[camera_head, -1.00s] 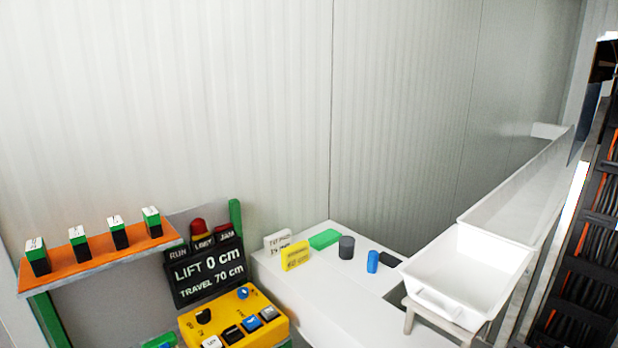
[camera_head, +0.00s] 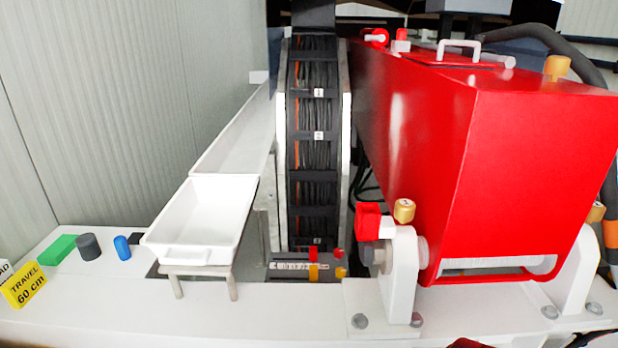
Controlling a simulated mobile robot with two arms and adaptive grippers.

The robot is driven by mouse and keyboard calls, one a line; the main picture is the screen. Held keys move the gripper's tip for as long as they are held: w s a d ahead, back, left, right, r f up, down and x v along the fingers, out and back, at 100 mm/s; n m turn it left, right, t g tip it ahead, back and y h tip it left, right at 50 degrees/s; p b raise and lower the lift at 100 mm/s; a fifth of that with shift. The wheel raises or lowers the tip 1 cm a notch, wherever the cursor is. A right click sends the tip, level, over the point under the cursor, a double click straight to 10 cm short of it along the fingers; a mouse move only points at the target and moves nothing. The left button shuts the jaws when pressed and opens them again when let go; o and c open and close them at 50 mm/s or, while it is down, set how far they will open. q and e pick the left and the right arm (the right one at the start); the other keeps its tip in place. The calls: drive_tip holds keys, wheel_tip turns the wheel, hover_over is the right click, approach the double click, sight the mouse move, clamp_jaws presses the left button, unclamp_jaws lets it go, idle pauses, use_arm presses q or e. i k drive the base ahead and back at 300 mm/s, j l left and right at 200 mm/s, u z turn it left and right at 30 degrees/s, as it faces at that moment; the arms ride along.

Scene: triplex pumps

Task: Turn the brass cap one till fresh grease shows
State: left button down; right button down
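A brass cap (camera_head: 404,210) with a small mark on its top, which looks like a 1, sits on the white bearing bracket (camera_head: 400,275) at the left front of the red pump housing (camera_head: 540,170). Another brass cap (camera_head: 596,211) shows partly at the right edge, by the other bracket. I cannot make out any grease at this distance. Neither of my grippers is in view.
A white tray (camera_head: 168,240) stands on a small stand left of the cable chain (camera_head: 316,140). Green, grey and blue pieces and a yellow sign (camera_head: 25,288) lie on the white bench at left. Bolts stud the front deck.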

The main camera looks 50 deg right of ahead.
sight(404, 210)
drive_tip(key=z, duration=2.55)
